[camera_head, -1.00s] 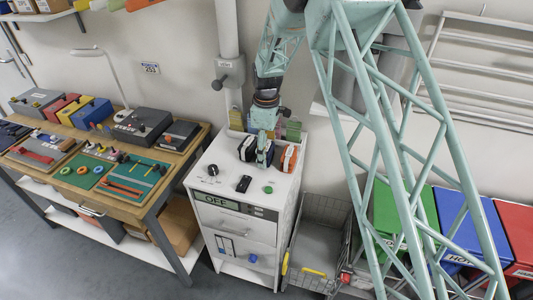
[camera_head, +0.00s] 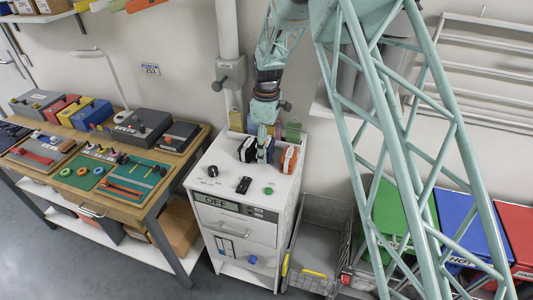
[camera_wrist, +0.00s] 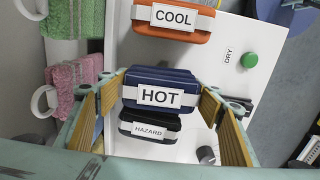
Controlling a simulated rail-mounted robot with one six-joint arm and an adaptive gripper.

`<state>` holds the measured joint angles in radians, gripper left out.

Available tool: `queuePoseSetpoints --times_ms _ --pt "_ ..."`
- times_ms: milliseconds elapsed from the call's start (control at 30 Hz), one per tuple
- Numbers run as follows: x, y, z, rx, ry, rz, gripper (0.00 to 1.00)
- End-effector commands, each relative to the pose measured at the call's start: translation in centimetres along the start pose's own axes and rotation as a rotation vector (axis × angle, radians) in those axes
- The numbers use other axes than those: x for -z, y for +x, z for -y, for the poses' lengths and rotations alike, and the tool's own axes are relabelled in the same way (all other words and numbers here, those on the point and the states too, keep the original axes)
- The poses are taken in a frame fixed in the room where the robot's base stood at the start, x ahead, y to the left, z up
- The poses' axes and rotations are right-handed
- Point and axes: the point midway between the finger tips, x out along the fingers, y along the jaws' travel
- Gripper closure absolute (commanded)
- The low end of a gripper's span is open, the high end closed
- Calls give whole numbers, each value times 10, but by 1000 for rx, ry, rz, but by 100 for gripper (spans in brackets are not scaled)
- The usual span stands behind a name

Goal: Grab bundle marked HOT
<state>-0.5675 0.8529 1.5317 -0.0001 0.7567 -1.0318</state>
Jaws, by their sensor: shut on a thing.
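The HOT bundle (camera_wrist: 160,97) is dark blue with a white band lettered HOT, in the middle of the wrist view. My gripper (camera_wrist: 164,86) has one finger on each side of it and is shut on it. The black HAZARD bundle (camera_wrist: 149,131) is just nearer in that view, and the orange COOL bundle (camera_wrist: 174,18) is farther off. In the head view my gripper (camera_head: 263,146) points down at the top of the white cabinet (camera_head: 229,186). It partly hides the dark bundles there; the orange bundle (camera_head: 288,158) stands to its right.
A green button marked DRY (camera_wrist: 249,60) and a dark knob (camera_wrist: 206,155) are on the cabinet top. Green and pink towels (camera_wrist: 75,85) hang beside it. A wire cart (camera_head: 318,245) and green, blue and red bins (camera_head: 465,220) stand to the right; a workbench (camera_head: 150,200) is left.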

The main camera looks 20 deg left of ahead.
Motion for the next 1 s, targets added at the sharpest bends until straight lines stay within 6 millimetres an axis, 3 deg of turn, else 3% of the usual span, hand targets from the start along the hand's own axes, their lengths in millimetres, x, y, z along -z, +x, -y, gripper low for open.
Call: queuePoseSetpoints --times_ms 300,500,1000 --pt "0 -46 -1 -2 0 -1 52" --pt "0 -64 0 -1 0 -1 52" --pt "0 -71 0 0 0 0 52"
